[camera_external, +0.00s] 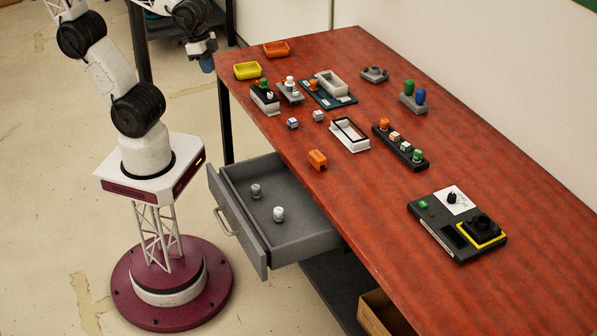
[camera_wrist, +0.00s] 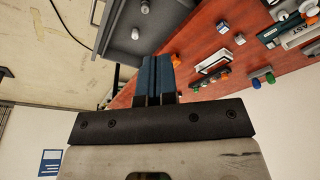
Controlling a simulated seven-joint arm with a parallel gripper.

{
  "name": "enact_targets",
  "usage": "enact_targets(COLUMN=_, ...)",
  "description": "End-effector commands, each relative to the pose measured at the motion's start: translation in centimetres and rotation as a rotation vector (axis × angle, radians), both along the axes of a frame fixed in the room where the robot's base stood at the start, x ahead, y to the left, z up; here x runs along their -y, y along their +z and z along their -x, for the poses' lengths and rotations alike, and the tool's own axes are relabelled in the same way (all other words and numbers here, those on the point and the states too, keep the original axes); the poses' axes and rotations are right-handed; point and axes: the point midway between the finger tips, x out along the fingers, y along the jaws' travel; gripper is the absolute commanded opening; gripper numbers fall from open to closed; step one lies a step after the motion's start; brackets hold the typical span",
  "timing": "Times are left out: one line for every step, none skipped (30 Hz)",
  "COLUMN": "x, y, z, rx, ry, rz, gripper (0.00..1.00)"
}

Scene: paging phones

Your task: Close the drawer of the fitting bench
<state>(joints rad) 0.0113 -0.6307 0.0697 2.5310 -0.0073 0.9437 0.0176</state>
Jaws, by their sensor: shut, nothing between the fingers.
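The grey drawer (camera_external: 285,235) of the fitting bench (camera_external: 340,90) stands pulled out from the bench's left side. Its front panel (camera_external: 236,222) carries a pale bar handle (camera_external: 225,222). Two small knobs, one grey (camera_external: 255,191) and one white (camera_external: 278,214), lie inside it. The drawer also shows at the top of the wrist view (camera_wrist: 128,40). My gripper (camera_external: 207,64) is up beyond the far left end of the bench, apart from the drawer. In the wrist view its blue fingers (camera_wrist: 158,72) are together and empty.
The red bench top holds yellow (camera_external: 247,71) and orange (camera_external: 277,49) trays, several small fixtures, a white frame (camera_external: 349,135), an orange block (camera_external: 317,159) and a dark control box (camera_external: 458,228). A cardboard box (camera_external: 384,314) stands underneath. Floor left of the drawer is clear up to my base.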

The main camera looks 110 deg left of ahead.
Motion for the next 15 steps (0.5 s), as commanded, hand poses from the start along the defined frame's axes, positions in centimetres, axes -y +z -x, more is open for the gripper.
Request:
enact_targets(x=0.1, y=-0.1, z=-0.1, rx=-0.006, ry=-0.006, rz=-0.004, gripper=0.0)
enact_targets(x=0.2, y=-0.2, z=-0.2, rx=-0.011, ry=-0.012, rz=-0.006, gripper=0.0)
enact_targets(x=0.3, y=-0.3, z=-0.3, rx=-0.018, ry=-0.021, rz=-0.011, gripper=0.0)
enact_targets(x=0.4, y=-0.4, z=-0.4, rx=-0.025, ry=-0.029, rz=-0.017, gripper=0.0)
enact_targets(x=0.5, y=-0.6, z=-0.5, rx=-0.032, ry=-0.039, rz=-0.023, gripper=0.0)
enact_targets(x=0.7, y=-0.8, z=-0.8, rx=-0.045, ry=-0.055, rz=-0.032, gripper=0.0)
enact_targets(x=0.8, y=-1.0, z=-0.9, rx=-0.056, ry=-0.066, rz=-0.039, gripper=0.0)
enact_targets(x=1.0, y=-1.3, z=-1.1, rx=-0.067, ry=-0.081, rz=-0.049, gripper=0.0)
enact_targets(x=1.2, y=-1.6, z=-1.4, rx=-0.082, ry=-0.102, rz=-0.063, gripper=0.0)
enact_targets(x=1.4, y=-1.8, z=-1.6, rx=-0.096, ry=-0.117, rz=-0.073, gripper=0.0)
enact_targets(x=1.7, y=-2.1, z=-1.8, rx=-0.11, ry=-0.135, rz=-0.084, gripper=0.0)
enact_targets(x=2.0, y=-2.5, z=-2.1, rx=-0.129, ry=-0.16, rz=-0.101, gripper=0.0)
enact_targets(x=2.2, y=-2.8, z=-2.3, rx=-0.144, ry=-0.18, rz=-0.113, gripper=0.0)
enact_targets(x=2.5, y=-3.1, z=-2.6, rx=-0.157, ry=-0.201, rz=-0.128, gripper=0.0)
enact_targets(x=2.9, y=-3.5, z=-2.9, rx=-0.177, ry=-0.227, rz=-0.145, gripper=0.0)
